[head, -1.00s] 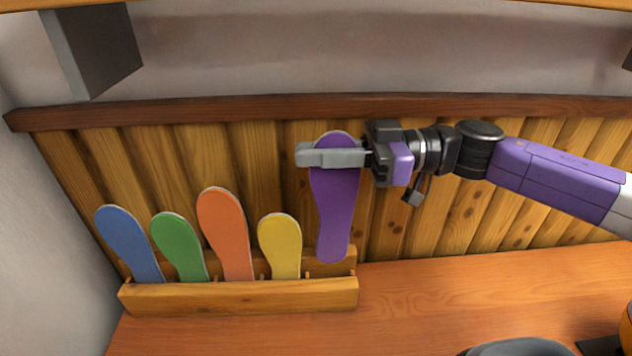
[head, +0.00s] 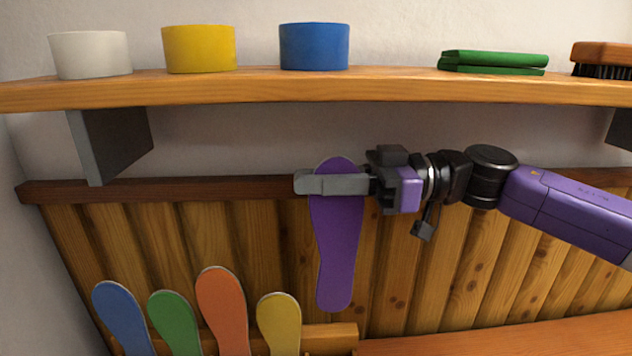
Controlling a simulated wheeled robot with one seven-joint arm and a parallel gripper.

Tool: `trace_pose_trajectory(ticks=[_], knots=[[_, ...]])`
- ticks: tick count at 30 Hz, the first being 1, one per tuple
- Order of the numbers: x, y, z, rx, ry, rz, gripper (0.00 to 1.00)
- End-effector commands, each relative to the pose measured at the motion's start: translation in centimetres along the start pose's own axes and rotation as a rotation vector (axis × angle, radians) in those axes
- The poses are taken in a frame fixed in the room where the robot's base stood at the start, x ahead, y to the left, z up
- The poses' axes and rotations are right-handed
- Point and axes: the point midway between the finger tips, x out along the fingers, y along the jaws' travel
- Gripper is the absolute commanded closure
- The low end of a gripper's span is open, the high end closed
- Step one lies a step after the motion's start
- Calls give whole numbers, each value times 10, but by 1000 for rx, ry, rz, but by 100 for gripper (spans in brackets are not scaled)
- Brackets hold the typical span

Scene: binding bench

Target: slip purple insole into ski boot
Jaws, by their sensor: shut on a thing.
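The purple insole (head: 337,255) hangs upright in the head view, in front of the wood panelling. My gripper (head: 335,183) is shut on it near its top end, coming from the right. The insole's lower end is above the rack's right end and clear of it. The ski boot cannot be made out in the current view.
A wooden rack (head: 330,337) at the lower edge holds blue (head: 122,318), green (head: 173,322), orange (head: 222,312) and yellow (head: 279,322) insoles. A shelf (head: 380,87) with tape rolls, green cloths and a brush crosses above. The bench (head: 500,340) shows bare at lower right.

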Motion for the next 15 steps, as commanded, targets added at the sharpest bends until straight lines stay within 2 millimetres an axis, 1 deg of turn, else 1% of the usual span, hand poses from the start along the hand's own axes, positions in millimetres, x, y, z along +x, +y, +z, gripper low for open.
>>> trace_pose_trajectory(ticks=[5,15], knots=[[0,0,-7,0,0,0,100],[0,0,-27,1,0,1,100]])
